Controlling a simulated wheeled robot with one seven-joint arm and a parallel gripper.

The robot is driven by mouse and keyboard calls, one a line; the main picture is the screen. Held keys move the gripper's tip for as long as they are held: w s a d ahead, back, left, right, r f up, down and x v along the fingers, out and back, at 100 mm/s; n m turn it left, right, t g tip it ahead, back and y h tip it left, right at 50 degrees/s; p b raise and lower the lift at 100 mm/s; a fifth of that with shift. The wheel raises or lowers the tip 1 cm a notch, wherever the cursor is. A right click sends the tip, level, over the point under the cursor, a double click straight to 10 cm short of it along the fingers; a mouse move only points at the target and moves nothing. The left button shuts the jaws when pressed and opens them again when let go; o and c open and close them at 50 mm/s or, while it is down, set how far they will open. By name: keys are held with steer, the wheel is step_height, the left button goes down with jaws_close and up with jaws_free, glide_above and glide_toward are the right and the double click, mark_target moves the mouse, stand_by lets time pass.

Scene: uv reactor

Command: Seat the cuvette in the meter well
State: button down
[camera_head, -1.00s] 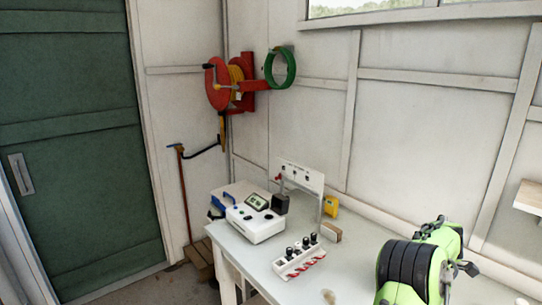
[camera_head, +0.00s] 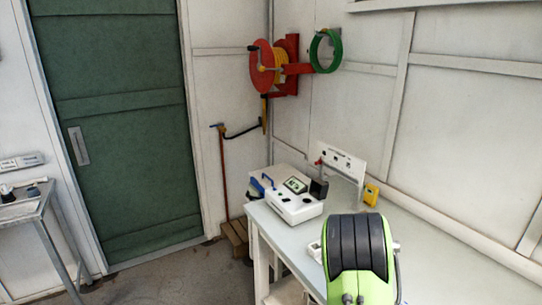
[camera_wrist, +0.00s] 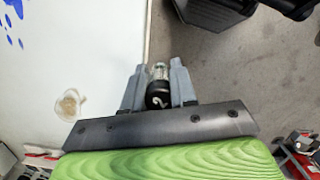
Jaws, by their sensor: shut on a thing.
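My gripper (camera_wrist: 159,82) is shut on the cuvette (camera_wrist: 159,72), a small clear vial with a black cap, seen between the two grey fingers in the wrist view. The cap faces my palm and the glass end points away, close to the table's edge with grey floor beyond. In the head view my green and black arm hides the gripper and cuvette. The meter (camera_head: 295,207), a white box with a small green screen and dark round openings on top, stands on the table's far left part, beyond my arm. The well's inside cannot be made out.
The white table (camera_head: 285,235) has a white panel (camera_head: 343,160) and a yellow device (camera_head: 371,194) at its back. A blue-handled case (camera_head: 262,184) is beside the meter. A pale, blurred object (camera_wrist: 69,104) lies on the table in the wrist view.

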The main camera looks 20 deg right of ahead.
steer(key=w+a+f+m, duration=0.1)
steer(key=w+a+f, duration=0.1)
steer(key=a, duration=0.5)
steer(key=w+a+f+m, duration=0.2)
steer(key=w+a+f, duration=0.1)
steer(key=a, duration=0.5)
steer(key=w+a+f+m, duration=0.2)
steer(key=w+a+f, duration=0.1)
steer(key=a, duration=0.4)
steer(key=shift+w+a+y, duration=0.15)
steer(key=shift+w+y, duration=0.25)
steer(key=shift+w, duration=0.45)
steer(key=shift+w+r, duration=0.1)
steer(key=shift+r, duration=0.15)
